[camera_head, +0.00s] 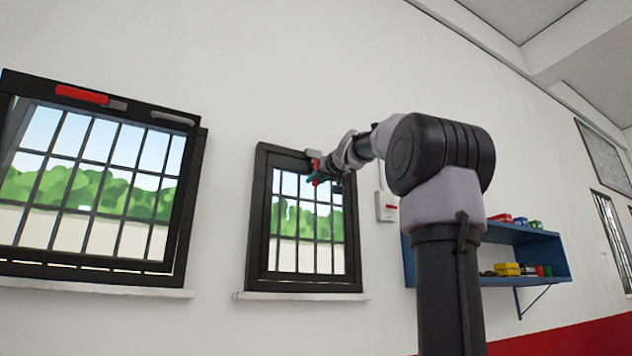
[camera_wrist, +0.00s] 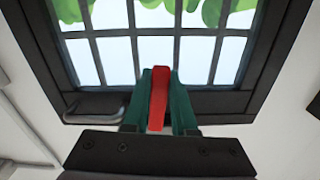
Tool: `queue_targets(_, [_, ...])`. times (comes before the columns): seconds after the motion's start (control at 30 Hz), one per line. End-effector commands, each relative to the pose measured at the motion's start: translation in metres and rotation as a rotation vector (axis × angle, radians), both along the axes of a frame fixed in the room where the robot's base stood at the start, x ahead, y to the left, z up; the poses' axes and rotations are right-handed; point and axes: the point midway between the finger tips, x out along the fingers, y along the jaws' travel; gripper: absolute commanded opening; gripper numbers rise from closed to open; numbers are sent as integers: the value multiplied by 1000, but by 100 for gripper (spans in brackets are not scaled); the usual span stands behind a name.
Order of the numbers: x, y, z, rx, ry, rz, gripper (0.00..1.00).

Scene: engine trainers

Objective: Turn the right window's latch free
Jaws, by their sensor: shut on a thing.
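The right window (camera_head: 256,215) has a dark frame and a barred pane, and looks closed. Its red latch (camera_wrist: 158,100) is at the frame's top rail, which lies low in the wrist view. The latch points across the rail toward the pane; in the head view the red part (camera_head: 316,174) hangs down. My gripper (camera_wrist: 160,82) has green fingers, one on each side of the latch, shut on it. In the head view my gripper (camera_head: 319,178) hides part of the top rail. A grey pull handle (camera_wrist: 95,108) sits on the same rail beside the latch.
The left window (camera_head: 190,200) is a larger dark one, with its red latch (camera_head: 82,95) lying along its top rail. A small white wall box (camera_head: 386,207) is right of the right window. A blue shelf (camera_head: 540,262) with small items is behind my arm. White sills jut below both windows.

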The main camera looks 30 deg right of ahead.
Motion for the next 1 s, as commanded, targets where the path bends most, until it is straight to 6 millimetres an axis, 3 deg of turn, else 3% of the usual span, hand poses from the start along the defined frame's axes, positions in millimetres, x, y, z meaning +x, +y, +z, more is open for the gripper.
queue_targets(1.0, [-2,38,31,925,28,-2,0])
